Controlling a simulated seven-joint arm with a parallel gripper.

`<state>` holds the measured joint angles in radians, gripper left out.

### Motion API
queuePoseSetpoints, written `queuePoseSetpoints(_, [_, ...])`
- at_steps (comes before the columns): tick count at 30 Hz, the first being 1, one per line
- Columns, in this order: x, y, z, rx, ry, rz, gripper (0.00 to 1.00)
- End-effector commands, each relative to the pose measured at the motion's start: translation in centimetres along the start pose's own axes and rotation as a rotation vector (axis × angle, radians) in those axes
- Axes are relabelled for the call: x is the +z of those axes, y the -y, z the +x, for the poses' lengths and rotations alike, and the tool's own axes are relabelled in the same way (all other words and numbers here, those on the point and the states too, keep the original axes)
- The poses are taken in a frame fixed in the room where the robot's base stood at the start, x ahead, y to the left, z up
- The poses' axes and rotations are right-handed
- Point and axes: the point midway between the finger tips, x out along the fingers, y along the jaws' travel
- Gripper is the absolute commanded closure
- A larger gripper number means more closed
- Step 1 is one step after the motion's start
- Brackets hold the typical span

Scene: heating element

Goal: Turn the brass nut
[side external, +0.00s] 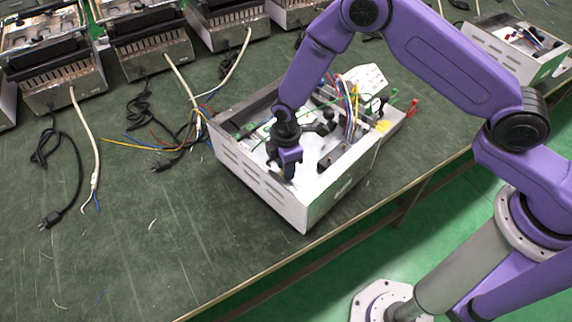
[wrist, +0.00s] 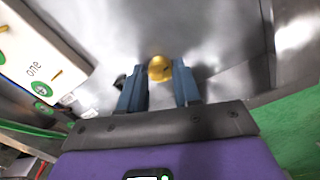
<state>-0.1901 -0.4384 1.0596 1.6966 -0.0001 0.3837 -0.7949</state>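The brass nut (wrist: 160,69) is a small gold piece on the bright metal floor of the housing in the wrist view. My gripper (wrist: 159,82) has its two blue-grey fingers apart, one on each side of the nut. A gap shows between the nut and the left finger; the right finger is close to it, and I cannot tell if it touches. In the side external view my gripper (side external: 289,172) reaches down into the open white metal housing (side external: 262,192). The nut is hidden there.
A white labelled block (wrist: 40,55) stands left of the fingers in the wrist view. Loose coloured wires (side external: 350,105) rise at the housing's right rear. The housing walls surround my gripper. More appliances (side external: 55,80) and cables line the back of the green bench (side external: 130,255).

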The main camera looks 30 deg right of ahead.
Motion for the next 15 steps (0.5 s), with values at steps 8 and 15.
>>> queuePoseSetpoints(8, [0.0, 0.0, 0.0, 0.000, 0.000, 0.001, 0.46])
queuePoseSetpoints(15, [-0.1, 0.0, -1.0, 0.001, -0.001, 0.001, 0.46])
